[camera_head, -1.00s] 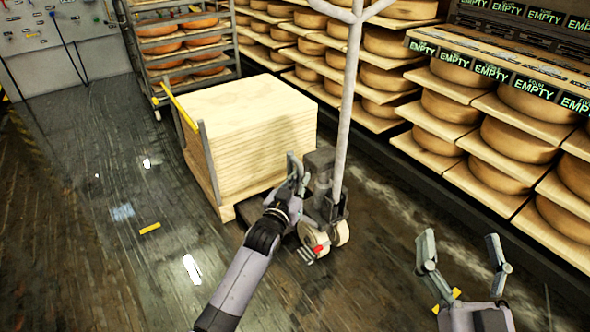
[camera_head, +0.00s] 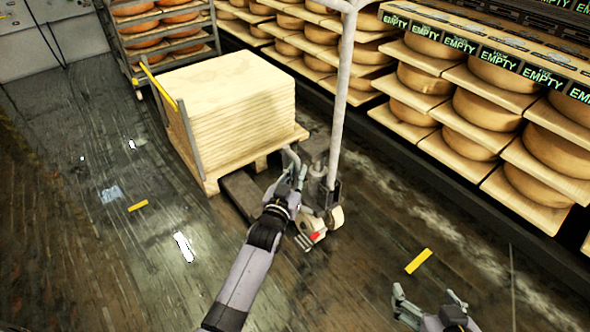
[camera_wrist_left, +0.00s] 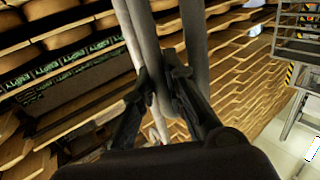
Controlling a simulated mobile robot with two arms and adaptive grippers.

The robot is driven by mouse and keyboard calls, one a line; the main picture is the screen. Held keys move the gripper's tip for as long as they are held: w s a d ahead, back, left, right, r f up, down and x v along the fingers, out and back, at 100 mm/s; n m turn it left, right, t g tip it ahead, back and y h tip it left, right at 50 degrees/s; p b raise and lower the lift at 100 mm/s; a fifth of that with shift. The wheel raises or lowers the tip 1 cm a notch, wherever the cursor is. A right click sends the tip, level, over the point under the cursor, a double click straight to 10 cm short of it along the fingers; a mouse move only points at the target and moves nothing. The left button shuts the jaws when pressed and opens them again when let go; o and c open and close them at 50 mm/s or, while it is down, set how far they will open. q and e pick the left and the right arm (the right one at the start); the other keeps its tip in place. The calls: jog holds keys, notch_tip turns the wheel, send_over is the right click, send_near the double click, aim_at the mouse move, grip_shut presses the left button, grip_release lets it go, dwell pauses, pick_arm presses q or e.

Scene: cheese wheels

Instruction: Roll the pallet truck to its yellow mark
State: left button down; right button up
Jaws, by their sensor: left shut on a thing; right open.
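The pallet truck (camera_head: 325,190) stands in the middle of the head view, its grey handle (camera_head: 346,90) rising upright and branching at the top. Its dark forks (camera_head: 243,192) reach toward the pallet at the left. My left gripper (camera_head: 292,168) is at the truck's handle side. In the left wrist view its fingers are shut on a grey bar of the handle (camera_wrist_left: 150,50). A yellow mark (camera_head: 418,261) lies on the bare floor right of the truck; another yellow strip (camera_head: 138,206) lies to the left. My right gripper (camera_head: 430,296) is open and empty at the bottom.
A stack of pale boards (camera_head: 230,110) sits on a wooden pallet (camera_head: 290,135) with a yellow-topped frame (camera_head: 158,85) at its left. Cheese shelves (camera_head: 470,110) line the right. A wheeled rack (camera_head: 165,60) stands at the back. The floor between truck and right mark is clear.

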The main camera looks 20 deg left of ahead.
pick_arm(q)
jog(key=shift+w+d+r, duration=0.15)
jog(key=shift+r, duration=0.3)
jog(key=c, duration=2.1)
grip_release()
jog(key=shift+o, duration=1)
jog(key=shift+w+d+f, duration=0.1)
jog(key=shift+w+f, duration=0.05)
jog(key=shift+a+f, duration=0.2)
jog(key=shift+s, duration=0.35)
jog(key=s, duration=1.1)
jog(key=shift+s+a, duration=0.25)
jog(key=shift+a, duration=0.15)
